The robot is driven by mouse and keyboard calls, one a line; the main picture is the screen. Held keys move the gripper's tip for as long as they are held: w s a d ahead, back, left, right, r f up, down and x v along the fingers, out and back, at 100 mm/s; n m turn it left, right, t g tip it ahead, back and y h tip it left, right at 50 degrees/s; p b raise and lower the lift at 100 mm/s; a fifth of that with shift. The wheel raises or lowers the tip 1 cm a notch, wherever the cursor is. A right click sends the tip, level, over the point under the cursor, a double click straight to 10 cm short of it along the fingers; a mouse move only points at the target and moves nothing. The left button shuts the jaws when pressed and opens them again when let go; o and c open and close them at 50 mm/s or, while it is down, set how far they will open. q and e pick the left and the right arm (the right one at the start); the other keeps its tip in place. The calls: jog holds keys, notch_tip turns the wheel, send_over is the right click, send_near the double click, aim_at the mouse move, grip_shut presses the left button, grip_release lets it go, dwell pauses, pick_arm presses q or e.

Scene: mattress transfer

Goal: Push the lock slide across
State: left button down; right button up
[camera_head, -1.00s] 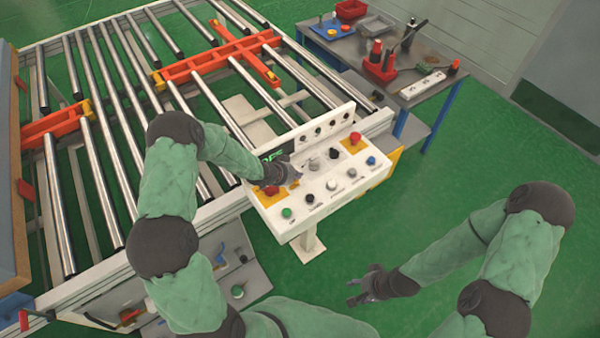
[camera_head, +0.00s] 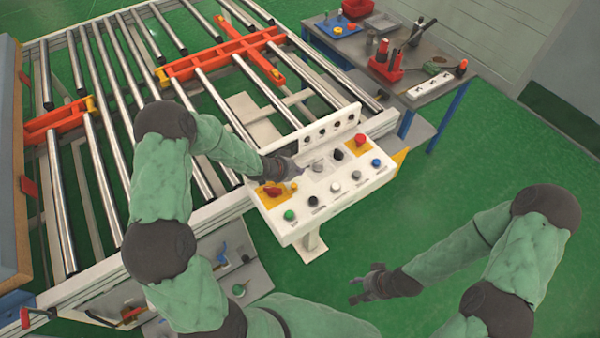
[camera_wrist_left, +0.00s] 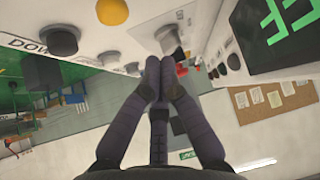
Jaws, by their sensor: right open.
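The white control panel (camera_head: 330,205) stands at the right end of the roller conveyor, with several buttons and knobs on its top. My left gripper (camera_head: 297,168) is over the panel's left part, beside a grey knob (camera_head: 317,166). In the left wrist view my left gripper (camera_wrist_left: 158,72) has its fingertips together, just below a grey knob (camera_wrist_left: 170,38); I cannot tell whether they touch it. No part is clearly recognisable as a lock slide. My right gripper (camera_head: 367,285) is open and empty above the green floor, away from the panel.
A red button (camera_head: 360,139) and a red knob (camera_head: 272,190) sit on yellow plates. An upright strip with several round holes (camera_head: 327,130) rises behind the panel. The roller conveyor (camera_head: 115,120) fills the left, and a workbench (camera_head: 440,78) stands at the back right.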

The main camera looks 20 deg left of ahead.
pick_arm(q)
jog(key=v, duration=0.7)
jog(key=shift+p, duration=0.4)
pick_arm(e)
jog(key=shift+s+r, duration=0.35)
jog(key=shift+r, duration=0.25)
pick_arm(q)
jog(key=shift+d+f, duration=0.1)
jog(key=shift+f, duration=0.1)
jog(key=shift+s, duration=0.2)
